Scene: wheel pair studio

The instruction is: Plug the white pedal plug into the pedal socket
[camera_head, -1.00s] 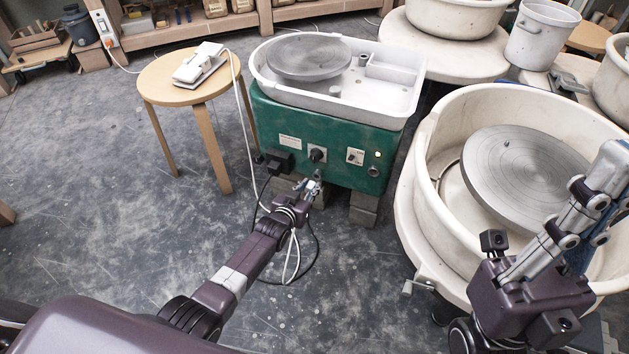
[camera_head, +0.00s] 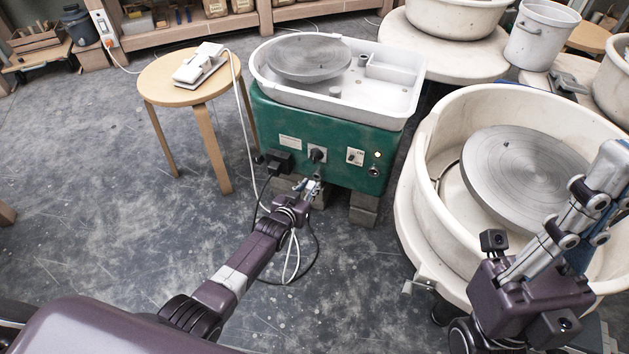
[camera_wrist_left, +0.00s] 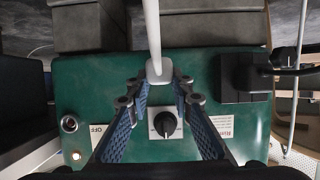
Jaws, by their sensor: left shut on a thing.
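My left gripper (camera_head: 313,187) is low at the front of the green wheel base (camera_head: 325,132). In the left wrist view its two blue-padded fingers (camera_wrist_left: 160,92) are closed around the white plug (camera_wrist_left: 158,72), whose pale body and cord run upward in that picture. The plug's tip points at the green panel, just beyond the black knob (camera_wrist_left: 165,123). The pedal socket is hidden behind the plug and fingers, so I cannot see how deep the plug sits. The white pedal (camera_head: 200,64) lies on a round wooden stool (camera_head: 160,92). My right gripper (camera_head: 600,180) is raised at the right; its fingertips are unclear.
A black plug with a black cable (camera_head: 278,162) sits in the panel left of the knob; it also shows in the left wrist view (camera_wrist_left: 245,78). A lamp (camera_head: 377,154) glows on the panel. A large cream wheel tub (camera_head: 430,200) stands right.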

